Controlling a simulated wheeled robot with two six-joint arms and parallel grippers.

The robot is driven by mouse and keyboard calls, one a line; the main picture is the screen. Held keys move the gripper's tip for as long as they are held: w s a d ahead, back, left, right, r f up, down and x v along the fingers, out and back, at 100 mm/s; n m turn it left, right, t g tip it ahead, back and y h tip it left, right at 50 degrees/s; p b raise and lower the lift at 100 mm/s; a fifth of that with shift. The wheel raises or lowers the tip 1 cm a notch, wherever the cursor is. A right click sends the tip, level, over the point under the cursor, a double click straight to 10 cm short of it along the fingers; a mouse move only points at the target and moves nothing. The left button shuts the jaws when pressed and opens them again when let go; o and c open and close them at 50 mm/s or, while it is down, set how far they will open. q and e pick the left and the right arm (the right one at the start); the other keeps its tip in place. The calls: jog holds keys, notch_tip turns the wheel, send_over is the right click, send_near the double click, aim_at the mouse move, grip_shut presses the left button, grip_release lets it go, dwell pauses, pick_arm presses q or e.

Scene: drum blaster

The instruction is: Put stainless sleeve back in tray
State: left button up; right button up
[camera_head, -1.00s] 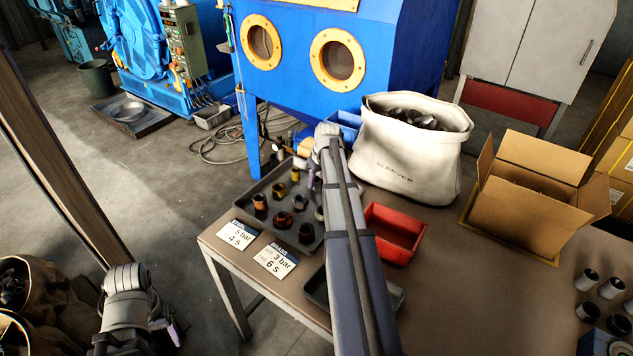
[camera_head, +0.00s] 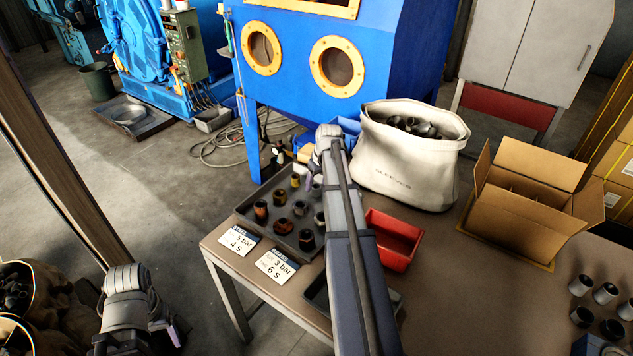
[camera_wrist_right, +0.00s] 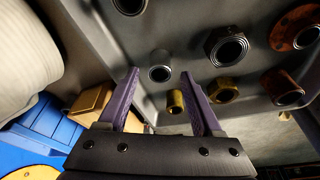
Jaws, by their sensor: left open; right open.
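My right gripper (camera_head: 315,174) is over the dark grey parts tray (camera_head: 252,228), largely hidden by its own arm. In the right wrist view it (camera_wrist_right: 160,76) is open. A plain grey metal sleeve (camera_wrist_right: 160,73), which looks like the stainless one, stands in the tray between the purple fingertips, with gaps on both sides. A brass sleeve (camera_wrist_right: 175,101) stands close to the right finger. In the head view a grey sleeve (camera_head: 317,190) shows partly beside my arm. My left gripper (camera_head: 168,336) is low at the left, away from the table, partly cut off.
Several rusty, brass and dark fittings (camera_head: 282,226) share the tray. A red bin (camera_head: 393,240), a white sleeve bag (camera_head: 410,165) and an open carton (camera_head: 525,200) stand to the right. Two label cards (camera_head: 277,266) lie at the tray's front. Several grey sleeves (camera_head: 580,285) stand far right.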

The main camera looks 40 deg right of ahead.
jog(key=p+v, duration=0.8)
jog(key=v, duration=0.1)
jog(key=shift+r, duration=0.3)
jog(key=s+a+n+g, duration=0.15)
jog(key=s+a, duration=0.25)
jog(key=a, duration=1.4)
jog(key=s+a+n+g, duration=0.1)
jog(key=s+a+n, duration=0.15)
jog(key=a, duration=1.55)
jog(key=s+a+n, duration=0.1)
jog(key=s+a, duration=0.9)
jog(key=a, duration=0.1)
jog(key=shift+f+g+h, duration=0.3)
jog(key=shift+g+h, duration=0.1)
jog(key=shift+g, duration=0.05)
